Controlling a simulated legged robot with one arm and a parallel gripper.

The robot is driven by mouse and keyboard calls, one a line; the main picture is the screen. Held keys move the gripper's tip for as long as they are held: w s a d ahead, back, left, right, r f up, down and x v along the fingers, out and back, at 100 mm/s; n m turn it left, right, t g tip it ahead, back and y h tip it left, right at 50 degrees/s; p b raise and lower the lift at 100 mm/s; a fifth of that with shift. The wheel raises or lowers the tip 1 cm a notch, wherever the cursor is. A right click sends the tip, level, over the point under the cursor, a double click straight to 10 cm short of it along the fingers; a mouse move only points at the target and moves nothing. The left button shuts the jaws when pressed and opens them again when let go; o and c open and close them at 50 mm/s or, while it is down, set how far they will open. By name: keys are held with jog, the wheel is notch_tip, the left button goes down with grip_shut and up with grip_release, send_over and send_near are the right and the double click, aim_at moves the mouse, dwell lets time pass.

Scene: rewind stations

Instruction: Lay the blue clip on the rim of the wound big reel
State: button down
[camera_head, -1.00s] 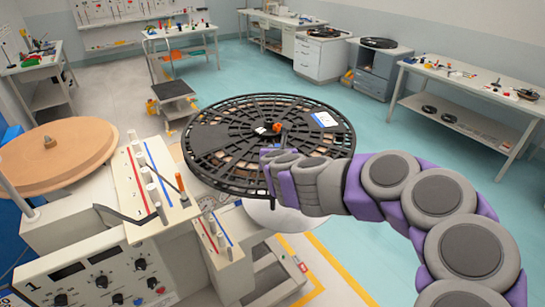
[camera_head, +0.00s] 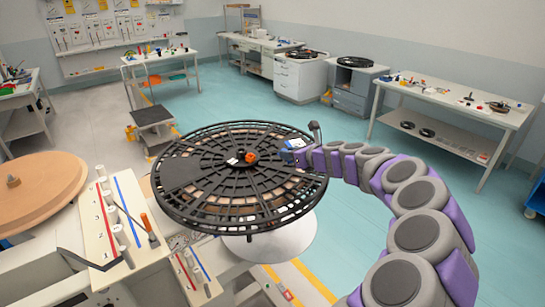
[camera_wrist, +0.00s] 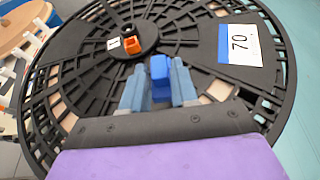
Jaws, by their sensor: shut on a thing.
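The big reel (camera_head: 185,180) is a wide black spoked disc lying flat on its stand. It also fills much of the wrist view (camera_wrist: 80,85), where brownish material shows between some spokes. The blue clip (camera_wrist: 159,70) is between the grey-blue fingers of my gripper (camera_wrist: 159,84), which is shut on it. In the wrist view the clip appears over the reel's spokes; I cannot tell whether it touches them. In the head view my gripper (camera_head: 291,156) is at the reel's right side, and the clip cannot be made out clearly there.
An orange piece (camera_wrist: 134,46) sits near the reel's hub. A control console (camera_head: 110,220) with levers and a tan disc (camera_head: 40,185) stand left. Benches line the walls; teal floor (camera_head: 345,215) is open on the right.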

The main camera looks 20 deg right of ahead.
jog(key=s+d+n+y, duration=0.1)
jog(key=s+d, duration=0.1)
jog(key=s, duration=0.1)
jog(key=s+d+n+g+y, duration=0.1)
jog(key=s+d+n, duration=0.1)
jog(key=s+d, duration=0.1)
jog(key=s+d+f+n+g+y+b, duration=0.1)
jog(key=s+d+y, duration=0.1)
jog(key=s, duration=0.1)
jog(key=shift+s+d, duration=0.25)
jog(key=shift+d, duration=0.05)
jog(key=shift+d+f+b, duration=0.1)
jog(key=shift+f+b, duration=0.55)
notch_tip(320, 180, down, 3)
jog(key=shift+f+g+b, duration=0.15)
jog(key=shift+g+b, duration=0.15)
jog(key=shift+b, duration=0.7)
jog(key=shift+d+f, duration=0.15)
jog(key=shift+f, duration=0.15)
jog(key=shift+d, duration=0.1)
